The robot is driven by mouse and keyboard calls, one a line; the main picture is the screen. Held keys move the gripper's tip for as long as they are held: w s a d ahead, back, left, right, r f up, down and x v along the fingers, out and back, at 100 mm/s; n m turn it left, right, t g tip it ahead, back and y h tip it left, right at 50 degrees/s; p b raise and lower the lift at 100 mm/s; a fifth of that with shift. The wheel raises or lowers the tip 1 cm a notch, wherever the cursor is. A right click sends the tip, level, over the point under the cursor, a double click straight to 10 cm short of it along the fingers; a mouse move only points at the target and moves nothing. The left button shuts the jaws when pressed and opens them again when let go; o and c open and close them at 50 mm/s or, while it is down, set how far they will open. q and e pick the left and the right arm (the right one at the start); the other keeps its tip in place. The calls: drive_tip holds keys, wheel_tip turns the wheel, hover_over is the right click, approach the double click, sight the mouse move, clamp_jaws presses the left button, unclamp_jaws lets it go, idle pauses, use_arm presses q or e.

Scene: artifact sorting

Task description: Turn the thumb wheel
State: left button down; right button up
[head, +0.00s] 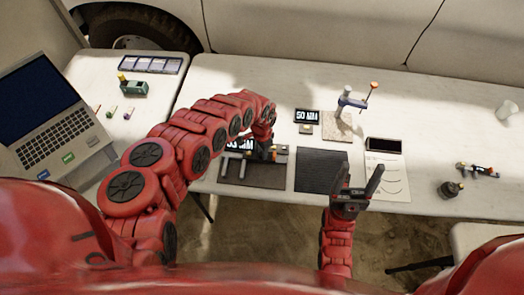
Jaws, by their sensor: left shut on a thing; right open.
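A dark measuring device (237,168) lies on the near middle of the white table, with a lit display (237,145) partly covered by my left arm. My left gripper (270,155) reaches down over the device's right part and is shut on a small part there, apparently the thumb wheel. The wheel itself is hidden by the gripper. A separate small display (306,116) reads 50 MM and stands behind the device. My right gripper (359,173) is open and empty, fingers pointing away from me, above the table's front edge.
A ribbed black mat (316,172) lies between my grippers. Behind stands a clamp-like tool (352,103) on a tan plate. To the right are a paper sheet (388,183), a dark bottle (450,189), a small tool (479,169) and a cup (507,109). A laptop (50,115) is left.

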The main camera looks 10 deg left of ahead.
use_arm(q)
drive_tip(key=n, duration=0.2)
drive_tip(key=shift+f+n, duration=0.1)
drive_tip(key=shift+n, duration=0.3)
drive_tip(key=shift+n+b, duration=0.6)
drive_tip(key=shift+n, duration=0.9)
drive_tip(key=c, duration=0.6)
unclamp_jaws()
drive_tip(key=shift+a, duration=0.1)
